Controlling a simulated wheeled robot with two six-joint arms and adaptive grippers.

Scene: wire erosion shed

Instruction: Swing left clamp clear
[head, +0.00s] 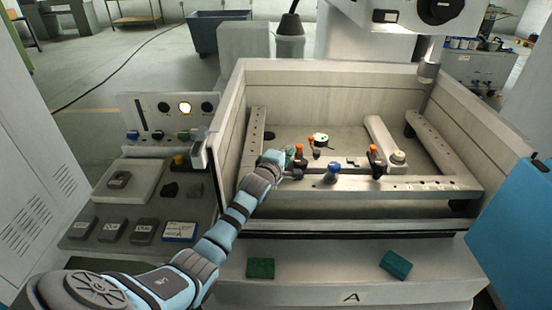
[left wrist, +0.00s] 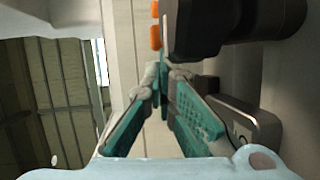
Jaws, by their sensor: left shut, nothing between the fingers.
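The left clamp (head: 299,152), dark with an orange top, stands on the front rail of the machine tank. My left gripper (head: 294,163) is at this clamp, its teal fingers shut with nothing between them. In the left wrist view the fingers (left wrist: 161,88) come together just below an orange part (left wrist: 155,35) and beside a large dark rounded part (left wrist: 240,20). I cannot tell whether the fingers touch the clamp. A second orange-topped clamp (head: 375,160) stands to the right on the same rail. My right gripper is not in view.
A blue-topped knob (head: 332,172) stands on the front rail between the clamps. A round green-marked piece (head: 321,138) lies behind. Green blocks (head: 261,268) (head: 396,265) lie on the front ledge. A control panel (head: 170,115) is at left.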

